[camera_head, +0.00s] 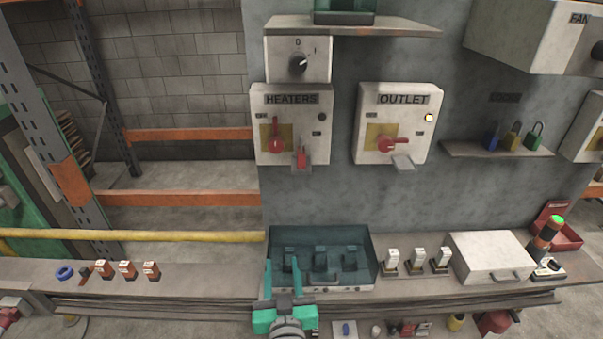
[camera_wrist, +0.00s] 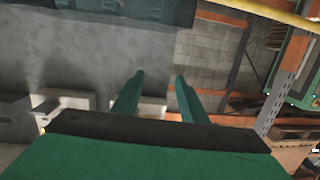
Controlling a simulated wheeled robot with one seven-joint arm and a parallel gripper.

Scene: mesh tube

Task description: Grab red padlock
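A small red padlock-like piece (camera_head: 302,158) sits at the grey bracket on the lower right of the HEATERS box (camera_head: 262,145), beside its red rotary handle (camera_head: 276,137). My gripper (camera_head: 282,262) is low in front of the bench, well below that box, with its two teal fingers apart and nothing seen between them. In the wrist view the fingers (camera_wrist: 159,77) are also spread and empty. I cannot make out the red piece in the wrist view.
Blue, yellow and green padlocks (camera_head: 514,136) stand on a right-hand shelf (camera_head: 470,149). A teal clear-sided case (camera_head: 365,262) stands on the bench behind my gripper. The OUTLET box (camera_head: 370,150) is right of HEATERS. A yellow rail (camera_head: 150,236) runs along the left.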

